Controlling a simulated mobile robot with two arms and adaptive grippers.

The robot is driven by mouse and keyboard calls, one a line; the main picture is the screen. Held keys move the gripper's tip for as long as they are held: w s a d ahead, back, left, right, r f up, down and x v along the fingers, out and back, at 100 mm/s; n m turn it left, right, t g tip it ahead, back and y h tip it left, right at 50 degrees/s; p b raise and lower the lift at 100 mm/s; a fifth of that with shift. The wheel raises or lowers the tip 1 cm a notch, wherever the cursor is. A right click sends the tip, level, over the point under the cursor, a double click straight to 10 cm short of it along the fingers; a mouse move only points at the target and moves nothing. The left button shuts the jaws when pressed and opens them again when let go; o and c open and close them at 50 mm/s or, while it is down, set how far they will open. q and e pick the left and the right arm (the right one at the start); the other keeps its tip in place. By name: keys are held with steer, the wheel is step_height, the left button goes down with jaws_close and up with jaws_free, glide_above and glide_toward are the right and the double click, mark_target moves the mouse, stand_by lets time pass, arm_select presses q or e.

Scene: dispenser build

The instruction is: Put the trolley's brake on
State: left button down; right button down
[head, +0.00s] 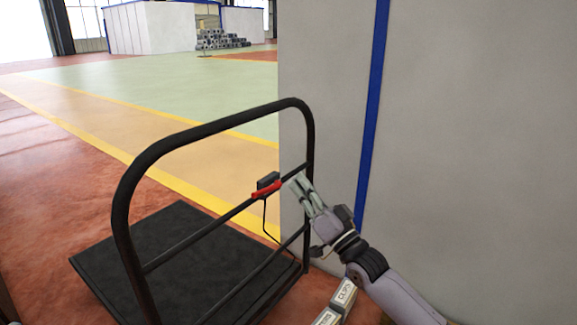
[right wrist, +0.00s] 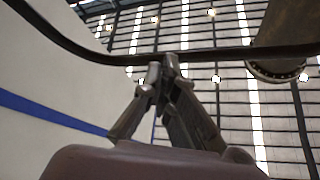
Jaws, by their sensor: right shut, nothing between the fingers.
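The black trolley (head: 160,151) stands on the floor with its tall tube handle frame towards me and its flat deck (head: 150,245) behind. A red brake lever (head: 265,191) with a dark block (head: 267,179) sits on the frame's upper crossbar, and a thin cable hangs from it. My right gripper (head: 296,182) is shut and empty, just right of the red lever; I cannot tell whether its tips touch it. In the right wrist view, the shut fingertips (right wrist: 166,62) are close to a dark bar (right wrist: 225,54). My left gripper is out of view.
A pale wall panel (head: 440,120) with a blue vertical strip (head: 374,95) stands close behind and right of my right arm. Open floor (head: 110,90) stretches beyond the trolley to the left.

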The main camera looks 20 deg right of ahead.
steer(key=shift+v, duration=1.35)
steer(key=shift+d+f, duration=0.1)
steer(key=shift+d, duration=0.05)
